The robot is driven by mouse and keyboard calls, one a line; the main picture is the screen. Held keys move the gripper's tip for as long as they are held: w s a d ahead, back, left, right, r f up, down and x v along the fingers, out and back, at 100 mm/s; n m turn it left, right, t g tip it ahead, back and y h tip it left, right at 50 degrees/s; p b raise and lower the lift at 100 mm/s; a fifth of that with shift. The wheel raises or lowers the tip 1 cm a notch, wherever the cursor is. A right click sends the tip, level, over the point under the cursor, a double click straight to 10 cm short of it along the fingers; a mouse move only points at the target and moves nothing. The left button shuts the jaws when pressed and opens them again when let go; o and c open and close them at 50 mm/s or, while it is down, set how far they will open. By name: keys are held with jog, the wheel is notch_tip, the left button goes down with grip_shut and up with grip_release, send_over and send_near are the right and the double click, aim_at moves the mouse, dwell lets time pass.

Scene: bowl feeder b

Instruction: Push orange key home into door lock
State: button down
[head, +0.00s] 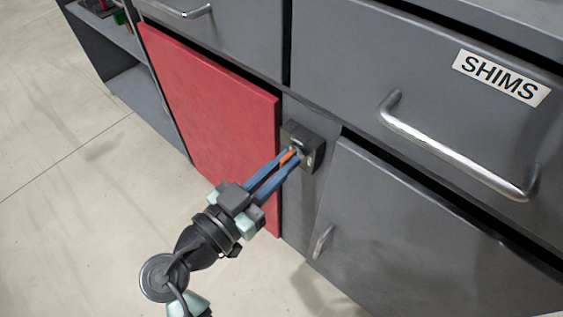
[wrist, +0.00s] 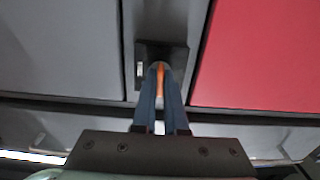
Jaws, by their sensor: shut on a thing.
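The orange key (head: 287,157) is held between the blue fingers of my gripper (head: 291,162). Its far end is at the face of the dark door lock (head: 302,137), and how deep it sits cannot be told. In the wrist view the orange key (wrist: 160,78) shows between the fingertips of my gripper (wrist: 160,82), in front of the black lock (wrist: 175,54). My gripper is shut on the key. The fingertips hide part of the key and of the lock face.
The lock sits on a narrow grey strip between a red door (head: 215,115) and a grey door (head: 400,230) with a handle (head: 322,241). A drawer labelled SHIMS (head: 500,77) has a long bar handle (head: 455,150) above right. The floor (head: 60,200) at left is clear.

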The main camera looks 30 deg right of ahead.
jog(key=c, duration=0.9)
grip_release()
jog(key=shift+a, duration=0.1)
